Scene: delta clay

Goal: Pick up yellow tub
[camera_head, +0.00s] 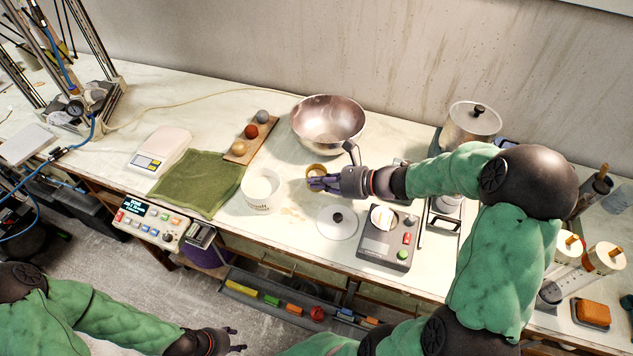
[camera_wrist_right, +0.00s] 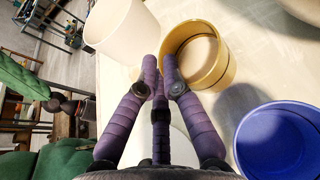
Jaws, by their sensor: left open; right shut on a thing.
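The yellow tub (camera_head: 316,168) is a small round open tub near the middle of the table, in front of the steel bowl. It shows larger in the right wrist view (camera_wrist_right: 222,70), empty, with its open top facing the camera. My right gripper (camera_head: 318,184) has its purple fingers shut on the near side of the tub's rim; the fingertips (camera_wrist_right: 161,68) hide part of that wall. I cannot tell whether the tub's base touches the table. My left gripper (camera_head: 238,340) is open and empty, low in front of the table's edge.
A white tub (camera_head: 262,196) stands close left of the yellow one. A blue tub (camera_wrist_right: 278,142) shows in the right wrist view. A steel bowl (camera_head: 322,128) is behind, a white lid (camera_head: 337,228) in front, and a grey device (camera_head: 388,240) to the right.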

